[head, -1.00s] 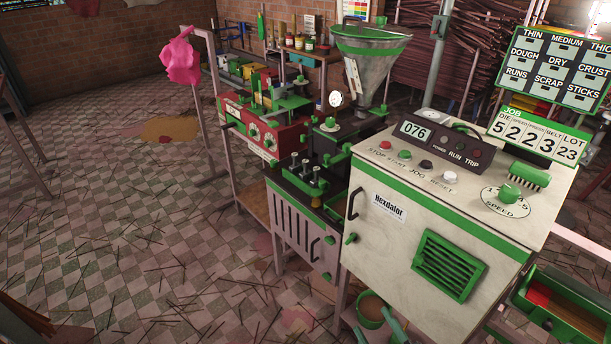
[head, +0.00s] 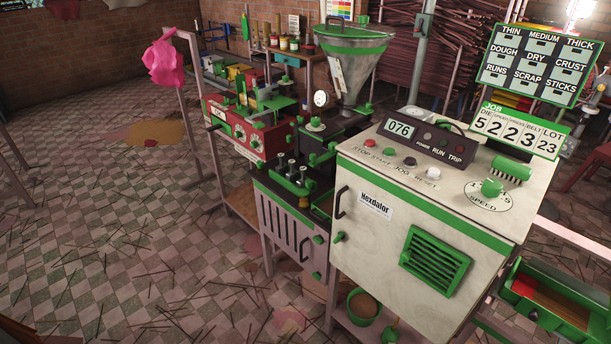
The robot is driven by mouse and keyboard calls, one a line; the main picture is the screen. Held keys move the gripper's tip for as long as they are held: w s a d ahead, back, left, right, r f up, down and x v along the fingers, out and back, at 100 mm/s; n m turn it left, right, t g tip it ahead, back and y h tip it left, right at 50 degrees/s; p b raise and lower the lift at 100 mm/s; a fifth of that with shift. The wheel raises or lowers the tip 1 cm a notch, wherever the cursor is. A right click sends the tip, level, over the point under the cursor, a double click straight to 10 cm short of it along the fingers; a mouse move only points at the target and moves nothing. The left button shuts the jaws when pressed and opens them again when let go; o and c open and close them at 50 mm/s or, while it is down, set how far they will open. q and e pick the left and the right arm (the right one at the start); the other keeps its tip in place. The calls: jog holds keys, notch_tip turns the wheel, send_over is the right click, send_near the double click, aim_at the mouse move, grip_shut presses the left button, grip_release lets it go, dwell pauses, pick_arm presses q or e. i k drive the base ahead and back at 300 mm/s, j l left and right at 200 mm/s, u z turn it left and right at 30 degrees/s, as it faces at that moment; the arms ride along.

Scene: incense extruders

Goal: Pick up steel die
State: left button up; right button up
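I cannot pick out the steel die for certain in the head view. The extruder stands at the centre, with a grey, green-rimmed hopper (head: 352,72) above a dark body. At its front is a black block with green fittings and several upright steel studs (head: 291,168); whether any of these parts is the die, I cannot tell. The white control cabinet (head: 375,245) stands to the right of the block. Neither of my grippers is in view.
A red machine (head: 243,132) stands behind and left of the extruder. A pink cloth (head: 165,62) hangs on a post. A green bucket (head: 363,307) sits below the cabinet, and a green tray (head: 545,310) lies at lower right. Thin sticks litter the open tiled floor (head: 110,250) at left.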

aim_at(292, 176)
jog(key=z, duration=0.4)
jog(key=i+j+z, duration=0.1)
jog(key=z, duration=0.35)
jog(key=j+z, duration=0.15)
jog(key=z, duration=0.25)
jog(key=j+z, duration=0.95)
jog(key=j, duration=0.3)
jog(key=k+j+z, duration=0.2)
jog(key=j, duration=0.3)
jog(key=k+j+z, duration=0.1)
jog(key=j, duration=0.35)
jog(key=k+j+z, duration=0.1)
jog(key=j, duration=0.4)
jog(key=k+j, duration=0.15)
jog(key=j, duration=0.25)
jog(key=k+j, duration=0.1)
jog(key=j, duration=0.35)
jog(key=k+j, duration=0.15)
jog(key=j, duration=0.25)
jog(key=k+j, duration=0.1)
jog(key=j, duration=0.35)
